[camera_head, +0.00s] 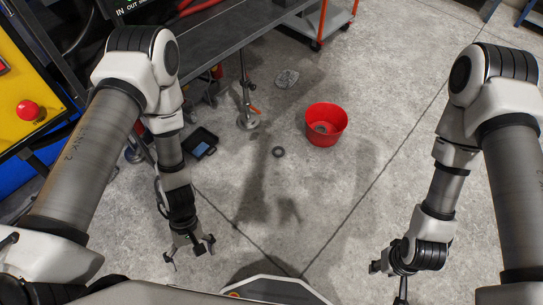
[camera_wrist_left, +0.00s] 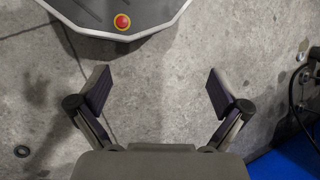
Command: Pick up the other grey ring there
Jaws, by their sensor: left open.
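A small dark grey ring (camera_head: 279,152) lies flat on the concrete floor, left of and below the red bucket. It also shows at the left edge of the left wrist view (camera_wrist_left: 22,151). Inside the red bucket (camera_head: 326,137) lies a grey item (camera_head: 322,127), perhaps a ring; its shape is too small to tell. My left gripper (camera_head: 188,257) is open and empty, well apart from the floor ring, which is up and to the right of it in the head view. In the left wrist view its fingers (camera_wrist_left: 158,75) are spread over bare floor. My right gripper (camera_head: 388,268) is at the lower right.
A dark table (camera_head: 215,35) stands at the top left, with a metal post and round foot (camera_head: 247,122) below it. A black tray (camera_head: 201,143) lies on the floor near my left arm. A yellow panel (camera_head: 35,90) is at far left. The floor around the ring is clear.

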